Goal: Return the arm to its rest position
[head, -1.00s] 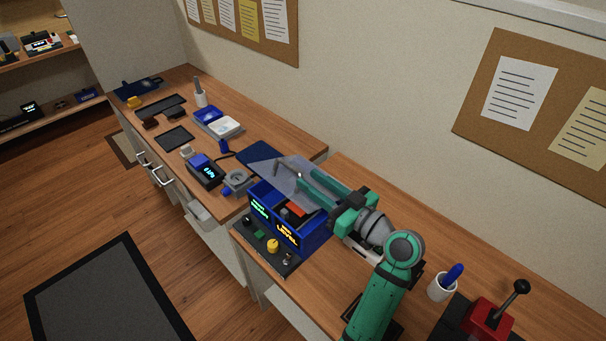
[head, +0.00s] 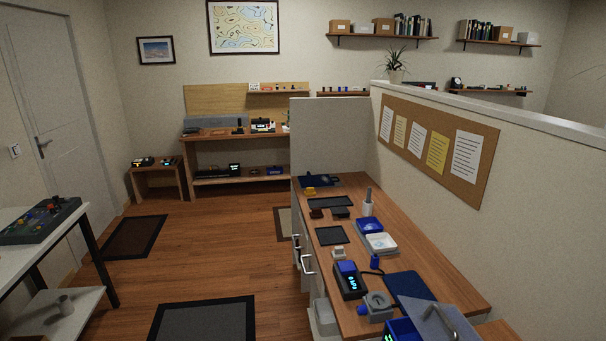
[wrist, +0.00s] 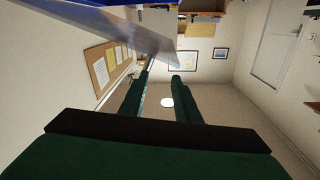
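My gripper (wrist: 162,76) shows only in the wrist view, its two green fingers apart with an empty gap between them. A grey translucent lid (wrist: 115,32) crosses the top left of that view, near the fingers but with no visible contact. In the head view the lid (head: 440,326) with its bar handle stands at the bottom right, above a blue box (head: 401,331) cut off by the picture edge. My arm is outside the head view, so its overall pose is hidden.
A wooden bench (head: 400,223) runs along the right, holding a dark meter with a blue top (head: 349,280), a white tray (head: 381,243) and a pen cup (head: 367,208). A low partition with a cork board (head: 437,139) borders it. Open floor (head: 200,250) lies left.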

